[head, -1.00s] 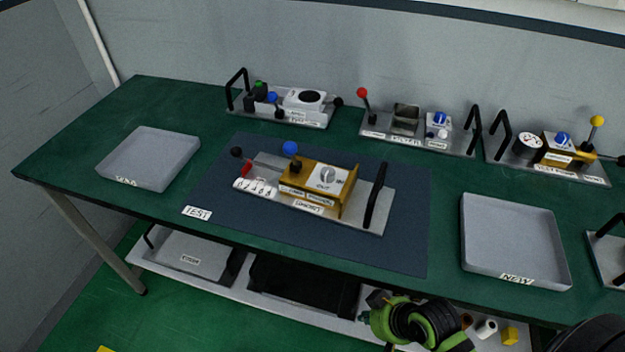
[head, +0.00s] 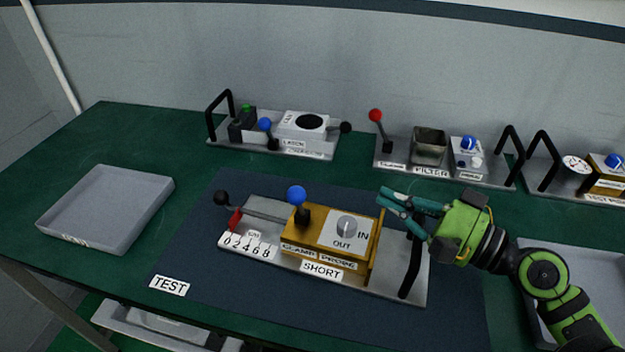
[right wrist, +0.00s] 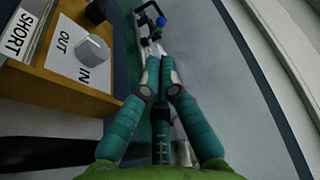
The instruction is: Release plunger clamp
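The test fixture (head: 390,282) marked SHORT lies on the dark mat. Its orange block (head: 373,262) carries CLAMP and PROBE labels. A blue ball on a black lever (head: 297,196) stands upright at the block's left end, above the CLAMP label. A grey IN/OUT knob (head: 347,226) sits on the white plate; it also shows in the right wrist view (right wrist: 92,48). A black-ball handle with a red piece (head: 235,219) is at the left, by the number scale. My right gripper (head: 383,200) is shut and empty, above the block's right end, apart from the blue ball. My left gripper is out of view.
A black arched handle (head: 411,262) rises at the fixture's right end, below my right gripper. The LASER (head: 315,153) and FILTER (head: 400,168) fixtures stand along the back. A grey tray (head: 108,202) is at the left, another (head: 590,262) at the right behind my arm.

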